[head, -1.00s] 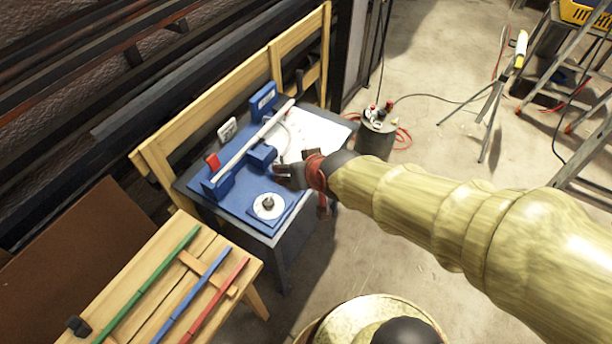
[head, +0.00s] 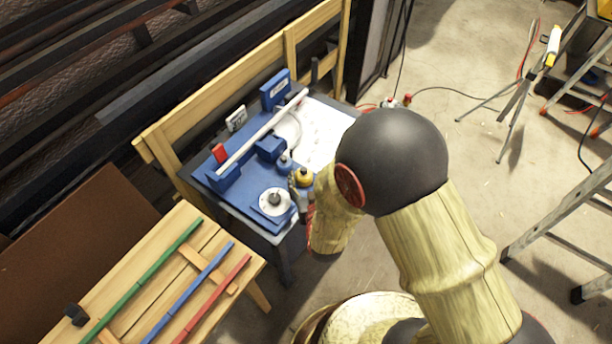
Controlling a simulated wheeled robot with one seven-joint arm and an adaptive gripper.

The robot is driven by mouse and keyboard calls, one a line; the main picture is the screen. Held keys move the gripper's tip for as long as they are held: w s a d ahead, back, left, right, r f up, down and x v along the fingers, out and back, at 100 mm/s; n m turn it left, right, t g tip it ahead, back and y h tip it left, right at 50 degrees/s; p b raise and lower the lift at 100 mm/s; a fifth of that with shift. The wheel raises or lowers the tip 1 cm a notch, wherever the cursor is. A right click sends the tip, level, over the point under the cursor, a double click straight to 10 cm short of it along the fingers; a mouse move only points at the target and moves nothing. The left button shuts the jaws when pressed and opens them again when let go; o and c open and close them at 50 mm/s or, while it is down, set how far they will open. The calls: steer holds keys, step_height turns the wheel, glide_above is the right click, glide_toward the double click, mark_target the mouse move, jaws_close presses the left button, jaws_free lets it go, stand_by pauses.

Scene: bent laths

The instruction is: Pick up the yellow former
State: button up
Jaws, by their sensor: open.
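A small yellow rounded piece (head: 302,176) shows at the right edge of the blue fixture board; it looks like the yellow former, but it is too small to be sure. My gripper (head: 301,202) is beside it, at the near right edge of the bench. It is open, and my forearm partly hides it. I cannot tell whether the fingers touch the yellow piece. A white disc with a grey knob (head: 275,200) sits just left of the gripper on a blue square base.
The blue board (head: 232,190) bears blue blocks holding a pale lath (head: 262,131). A white sheet (head: 325,135) lies behind my arm. A wooden bench (head: 150,275) at lower left bears green, blue and red strips. A ladder (head: 560,215) stands at right; floor between is clear.

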mark_target(304, 171)
steer(key=b+x, duration=0.2)
steer(key=x, duration=0.4)
steer(key=shift+f, duration=0.1)
steer(key=shift+s, duration=0.1)
steer(key=shift+c, duration=1.2)
steer(key=shift+s+d, duration=0.1)
jaws_close()
